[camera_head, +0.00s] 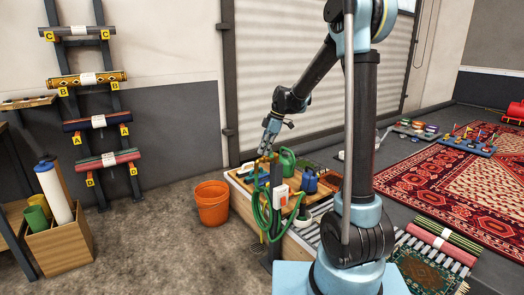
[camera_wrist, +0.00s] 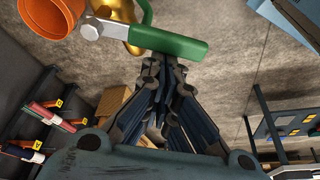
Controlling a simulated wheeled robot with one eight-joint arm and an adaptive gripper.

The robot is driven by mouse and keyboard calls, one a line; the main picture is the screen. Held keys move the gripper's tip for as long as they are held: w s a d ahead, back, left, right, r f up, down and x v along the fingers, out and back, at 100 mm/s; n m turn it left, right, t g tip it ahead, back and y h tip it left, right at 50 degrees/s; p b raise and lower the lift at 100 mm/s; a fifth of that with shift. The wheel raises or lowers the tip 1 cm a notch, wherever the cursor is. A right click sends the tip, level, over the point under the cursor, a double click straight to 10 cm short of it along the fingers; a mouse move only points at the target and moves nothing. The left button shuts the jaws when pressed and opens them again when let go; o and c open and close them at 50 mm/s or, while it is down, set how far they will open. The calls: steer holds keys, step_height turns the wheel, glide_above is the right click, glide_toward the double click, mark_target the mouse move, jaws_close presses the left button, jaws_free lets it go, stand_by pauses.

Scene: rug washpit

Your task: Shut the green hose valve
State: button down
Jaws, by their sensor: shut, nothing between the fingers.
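The green valve lever (camera_wrist: 180,48) lies across the top of the wrist view, with a silver bolt head (camera_wrist: 90,29) at its left end. The brass valve body (camera_wrist: 130,14) shows behind it, partly cut off by the picture's edge. My gripper (camera_wrist: 163,68) is shut and empty. Its fingertips are right at the lever's lower edge, in the picture; I cannot tell whether they touch it. In the head view my gripper (camera_head: 264,151) points down at the top of the hose post, above the green hose (camera_head: 260,218). The lever is too small to make out there.
An orange bucket (camera_head: 211,205) stands on the floor left of the post. A wooden bench (camera_head: 243,190) behind the post holds a green watering can (camera_head: 287,162) and a blue container (camera_head: 309,181). A rack of rolled rugs (camera_head: 100,122) is on the left wall.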

mark_target(272, 153)
steer(key=d+n+g, duration=0.1)
steer(key=d+n, duration=0.1)
steer(key=n, duration=0.1)
steer(key=shift+s+d, duration=0.1)
steer(key=shift+d, duration=0.95)
steer(key=shift+w, duration=0.3)
